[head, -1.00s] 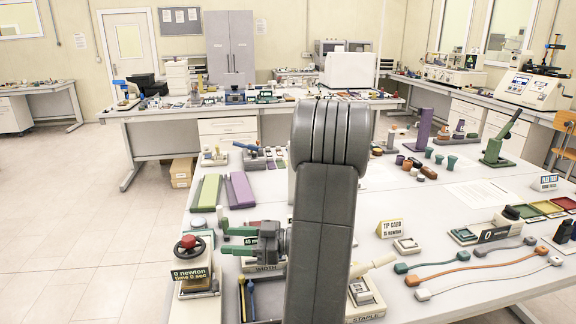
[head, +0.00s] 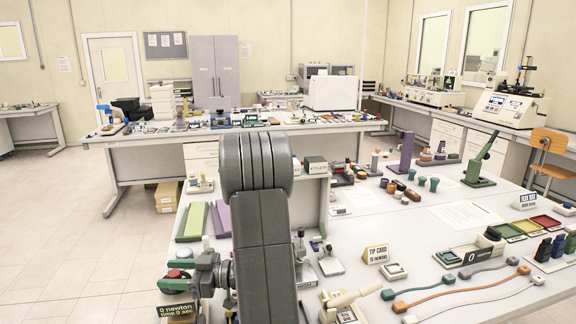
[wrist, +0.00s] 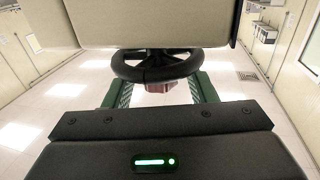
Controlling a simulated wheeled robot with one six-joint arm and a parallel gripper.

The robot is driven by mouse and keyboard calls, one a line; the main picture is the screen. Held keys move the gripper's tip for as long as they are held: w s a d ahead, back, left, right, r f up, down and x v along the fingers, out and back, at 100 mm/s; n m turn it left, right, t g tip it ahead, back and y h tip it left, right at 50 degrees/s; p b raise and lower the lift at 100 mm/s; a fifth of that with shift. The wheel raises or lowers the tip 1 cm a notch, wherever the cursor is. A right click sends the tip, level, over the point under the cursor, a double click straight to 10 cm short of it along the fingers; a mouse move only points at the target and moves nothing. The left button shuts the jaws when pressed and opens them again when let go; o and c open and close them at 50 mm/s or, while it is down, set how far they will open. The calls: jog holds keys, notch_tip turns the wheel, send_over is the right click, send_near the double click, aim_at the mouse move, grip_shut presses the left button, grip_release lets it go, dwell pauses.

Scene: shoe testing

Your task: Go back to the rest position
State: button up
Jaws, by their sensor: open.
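My gripper (head: 182,272) is low at the left in the head view, close to the red-topped device. In the wrist view its two green fingers (wrist: 162,91) stand apart. A black handwheel (wrist: 157,66) crosses just beyond them, with a small reddish part (wrist: 158,87) between the fingers. I cannot tell whether the fingers touch the wheel. My large grey arm link hides the middle of the table.
The near table (head: 420,235) holds a tip card (head: 376,254), several cables (head: 460,285), a green lever press (head: 482,165) and a purple stand (head: 404,155). Green and purple blocks (head: 192,222) lie at its left. The floor (head: 75,235) at the left is clear.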

dwell(0.4)
jog(key=d+b, duration=0.3)
jog(key=d, duration=1.1)
jog(key=a+p, duration=0.3)
jog(key=a, duration=1.1)
jog(key=shift+a, duration=0.1)
jog(key=shift+a+r+t+p, duration=0.1)
jog(key=shift+t+p, duration=0.2)
jog(key=shift+t, duration=0.1)
jog(key=shift+s+m+t+p, duration=0.1)
jog(key=shift+m+t+p, duration=0.45)
jog(key=shift+m+t, duration=0.15)
jog(key=d+b, duration=0.2)
jog(key=d, duration=1.1)
jog(key=shift+s+d+n+g, duration=0.15)
jog(key=shift+d+n+g, duration=0.15)
jog(key=shift+d+g, duration=0.1)
jog(key=shift+a+b, duration=0.1)
jog(key=shift+b, duration=0.2)
